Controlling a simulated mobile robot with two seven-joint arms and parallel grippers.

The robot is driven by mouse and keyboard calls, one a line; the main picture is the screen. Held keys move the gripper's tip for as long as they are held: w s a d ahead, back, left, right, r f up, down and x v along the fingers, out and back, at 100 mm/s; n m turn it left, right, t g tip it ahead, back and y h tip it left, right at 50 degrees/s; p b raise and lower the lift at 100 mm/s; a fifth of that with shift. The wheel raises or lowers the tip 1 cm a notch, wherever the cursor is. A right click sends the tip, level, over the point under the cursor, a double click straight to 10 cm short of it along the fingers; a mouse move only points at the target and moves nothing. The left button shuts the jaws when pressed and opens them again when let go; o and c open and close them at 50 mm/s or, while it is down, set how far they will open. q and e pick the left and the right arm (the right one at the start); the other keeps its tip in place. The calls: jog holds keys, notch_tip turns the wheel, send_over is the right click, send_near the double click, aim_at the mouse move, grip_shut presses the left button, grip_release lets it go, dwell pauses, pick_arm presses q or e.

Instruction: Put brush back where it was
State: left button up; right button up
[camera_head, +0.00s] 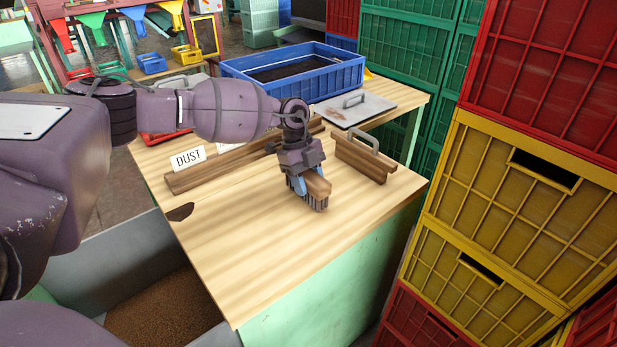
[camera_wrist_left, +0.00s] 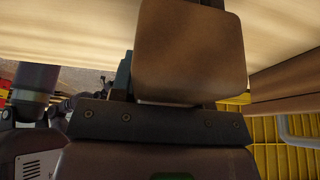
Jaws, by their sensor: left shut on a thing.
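The brush (camera_head: 318,190) has a brown wooden body and dark bristles pointing down. My left gripper (camera_head: 308,182) is shut on the brush over the right-hand part of the wooden table. In the head view the bristles are at or just above the table top; I cannot tell if they touch. In the left wrist view the brown brush body (camera_wrist_left: 188,50) fills the space ahead of the gripper (camera_wrist_left: 180,100). My right gripper is not in view.
The wooden table (camera_head: 240,240) has free room in front. A wooden block with a metal handle (camera_head: 362,155) stands right of the gripper. A "DUST" sign (camera_head: 188,158) stands by a wooden rail. A blue crate (camera_head: 300,75) is behind; yellow crates (camera_head: 500,190) stand at right.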

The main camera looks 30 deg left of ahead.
pick_arm(q)
jog(key=shift+f, duration=0.25)
jog(key=o, duration=1)
jog(key=shift+f, duration=0.15)
jog(key=p+v, duration=0.1)
jog(key=v, duration=0.8)
jog(key=shift+w+r, duration=0.15)
jog(key=shift+r, duration=0.1)
jog(key=shift+a+r, duration=0.25)
jog(key=shift+r, duration=0.4)
jog(key=shift+w+r, duration=0.1)
jog(key=shift+r, duration=0.05)
